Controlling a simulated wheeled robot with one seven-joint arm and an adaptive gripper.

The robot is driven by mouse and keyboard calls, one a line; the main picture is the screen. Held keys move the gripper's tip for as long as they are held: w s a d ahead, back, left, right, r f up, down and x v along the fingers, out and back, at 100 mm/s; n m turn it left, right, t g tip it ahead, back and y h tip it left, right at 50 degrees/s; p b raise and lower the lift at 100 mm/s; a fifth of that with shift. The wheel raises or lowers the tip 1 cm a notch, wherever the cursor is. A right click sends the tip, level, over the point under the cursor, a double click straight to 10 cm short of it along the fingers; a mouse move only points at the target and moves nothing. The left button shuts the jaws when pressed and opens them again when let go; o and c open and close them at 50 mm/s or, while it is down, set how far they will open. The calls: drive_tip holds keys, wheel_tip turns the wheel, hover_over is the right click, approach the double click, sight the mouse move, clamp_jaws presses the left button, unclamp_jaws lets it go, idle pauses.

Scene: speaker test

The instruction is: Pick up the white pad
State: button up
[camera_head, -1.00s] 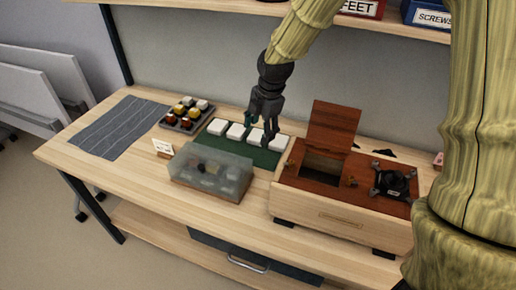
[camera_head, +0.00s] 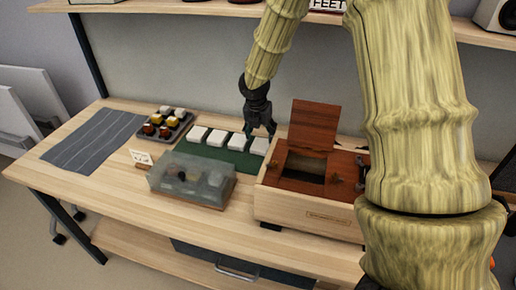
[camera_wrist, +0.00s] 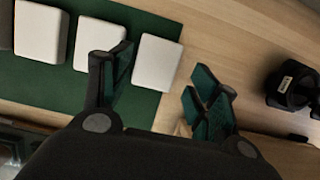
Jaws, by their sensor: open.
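Several white pads stand in a row on a green mat (camera_head: 243,160) at the back of the wooden table. The rightmost white pad (camera_head: 260,146) is right below my gripper (camera_head: 260,128) in the head view. In the wrist view my gripper (camera_wrist: 163,80) is open and empty, with dark green finger pads. The rightmost white pad (camera_wrist: 157,62) shows whole between its fingers, nearer the left one. Another white pad (camera_wrist: 99,40) lies left of that finger, partly behind it. I cannot tell the exact height of the fingertips above the pads.
A wooden box with a raised lid (camera_head: 319,128) stands close right of the mat. A clear-covered case (camera_head: 192,180) is in front of the mat. A tray of small coloured items (camera_head: 166,125) and a grey striped cloth (camera_head: 93,140) lie left. A shelf (camera_head: 190,8) runs above.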

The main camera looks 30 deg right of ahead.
sight(261, 144)
drive_tip(key=shift+a+x, duration=0.2)
drive_tip(key=shift+x, duration=1)
drive_tip(key=shift+a+x, duration=0.25)
drive_tip(key=shift+x, duration=0.9)
drive_tip(key=shift+s+d+f, duration=0.15)
drive_tip(key=shift+f, duration=0.5)
drive_tip(key=c, duration=0.3)
drive_tip(key=shift+r, duration=0.1)
